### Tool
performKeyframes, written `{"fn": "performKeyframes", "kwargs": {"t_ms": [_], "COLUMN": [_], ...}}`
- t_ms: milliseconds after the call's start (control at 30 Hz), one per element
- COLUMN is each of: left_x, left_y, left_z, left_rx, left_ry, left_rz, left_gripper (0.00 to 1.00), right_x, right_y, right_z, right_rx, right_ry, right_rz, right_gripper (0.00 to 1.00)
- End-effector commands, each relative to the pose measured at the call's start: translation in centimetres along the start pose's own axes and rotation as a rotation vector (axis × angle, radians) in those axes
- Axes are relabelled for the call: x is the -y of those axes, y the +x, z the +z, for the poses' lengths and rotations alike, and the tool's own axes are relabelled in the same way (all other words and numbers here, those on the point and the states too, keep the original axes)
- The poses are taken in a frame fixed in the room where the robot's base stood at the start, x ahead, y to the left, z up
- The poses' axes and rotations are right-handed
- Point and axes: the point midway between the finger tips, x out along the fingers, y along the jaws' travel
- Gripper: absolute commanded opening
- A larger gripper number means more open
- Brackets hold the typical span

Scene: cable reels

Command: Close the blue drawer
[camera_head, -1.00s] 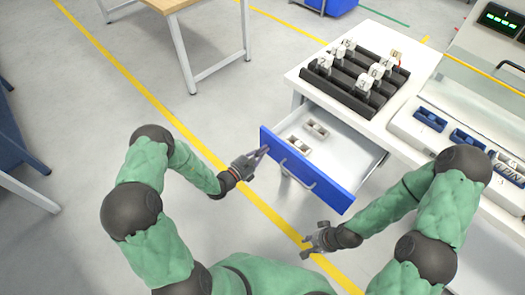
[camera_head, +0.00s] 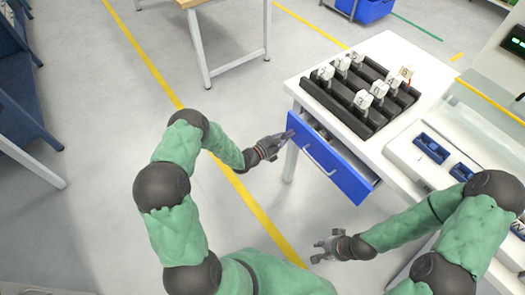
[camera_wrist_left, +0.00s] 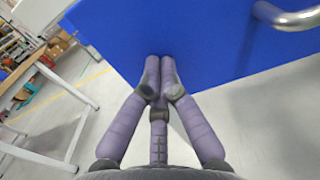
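My left gripper (camera_head: 290,135) is at the left end of the drawer front. In the left wrist view its two fingers (camera_wrist_left: 160,62) are together, with their tips at or very near the blue front (camera_wrist_left: 190,35); nothing is between them. The handle (camera_wrist_left: 290,15) shows at the upper right there. My right gripper (camera_head: 318,250) is open and empty, low in front of the table, apart from the drawer.
The white table (camera_head: 392,48) carries a black rack (camera_head: 345,98) with several white labelled pieces. A white tray with blue parts (camera_head: 432,148) is at the right. A wooden-topped table (camera_head: 200,40) stands at the back left. The floor in front of the drawer is clear.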

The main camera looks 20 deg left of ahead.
Motion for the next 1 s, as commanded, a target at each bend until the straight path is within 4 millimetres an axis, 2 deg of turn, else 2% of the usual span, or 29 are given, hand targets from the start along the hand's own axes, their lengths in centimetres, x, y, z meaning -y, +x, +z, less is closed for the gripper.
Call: {"fn": "performKeyframes", "kwargs": {"t_ms": [200, 400, 600, 1000], "left_x": [0.1, 0.1, 0.0, -0.1], "left_y": [3.5, 5.8, 6.7, 6.9], "left_z": [-0.2, -0.1, -0.1, 0.2], "left_rx": [0.001, 0.001, 0.0, 0.003], "left_ry": [0.001, 0.0, 0.0, 0.003], "left_rz": [-0.002, -0.001, 0.0, 0.0], "left_gripper": [0.0, 0.0, 0.0, 0.0], "right_x": [-0.3, -0.4, -0.5, -0.5], "right_y": [0.8, 1.2, 1.4, 1.4], "right_z": [0.1, 0.1, 0.1, 0.1], "right_rx": [0.003, 0.003, 0.003, 0.002], "right_ry": [0.0, 0.0, 0.0, 0.0], "right_rz": [0.0, 0.0, 0.0, 0.0], "right_gripper": [0.3, 0.3, 0.3, 0.3]}}
